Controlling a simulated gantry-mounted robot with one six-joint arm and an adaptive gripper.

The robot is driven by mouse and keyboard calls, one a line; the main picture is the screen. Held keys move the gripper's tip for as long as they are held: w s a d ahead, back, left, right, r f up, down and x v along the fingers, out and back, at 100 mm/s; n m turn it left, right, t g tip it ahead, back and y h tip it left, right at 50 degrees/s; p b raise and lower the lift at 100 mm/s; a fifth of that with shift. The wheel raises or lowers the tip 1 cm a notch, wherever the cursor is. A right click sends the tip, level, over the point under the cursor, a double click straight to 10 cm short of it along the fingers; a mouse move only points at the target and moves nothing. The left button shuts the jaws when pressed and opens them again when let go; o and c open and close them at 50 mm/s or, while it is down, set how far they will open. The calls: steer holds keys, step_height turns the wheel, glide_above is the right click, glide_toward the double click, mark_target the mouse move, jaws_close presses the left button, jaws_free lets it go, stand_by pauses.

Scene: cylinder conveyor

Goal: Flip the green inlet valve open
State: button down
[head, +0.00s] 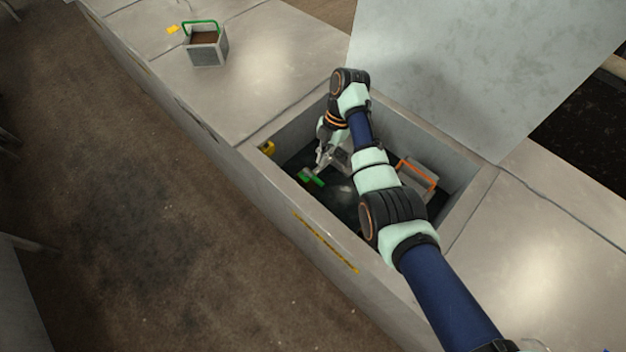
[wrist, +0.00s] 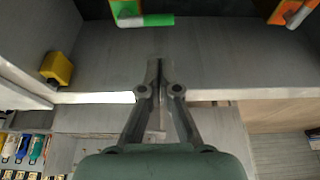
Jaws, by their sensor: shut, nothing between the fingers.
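The green valve handle (head: 311,177) is inside the open pit, near its left wall in the head view. In the wrist view the green handle (wrist: 145,20) lies at the top edge, just beyond and slightly left of my fingertips. My gripper (wrist: 160,64) is shut and empty, its two fingers together. In the head view my gripper (head: 322,160) reaches down into the pit beside the green handle. I cannot tell whether they touch. An orange handle (head: 416,173) is at the right side of the pit, and part of it shows in the wrist view (wrist: 284,12).
A yellow block (head: 267,147) is on the pit's left wall. The raised pale lid panel (head: 470,70) stands behind the pit. A grey box with a green handle (head: 206,46) sits on the top at the upper left. The pit walls surround my gripper closely.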

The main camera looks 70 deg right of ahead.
mark_target(315, 181)
steer(key=b+x, duration=0.2)
steer(key=x, duration=0.8)
steer(key=shift+a+r+p, duration=0.1)
steer(key=shift+p, duration=0.35)
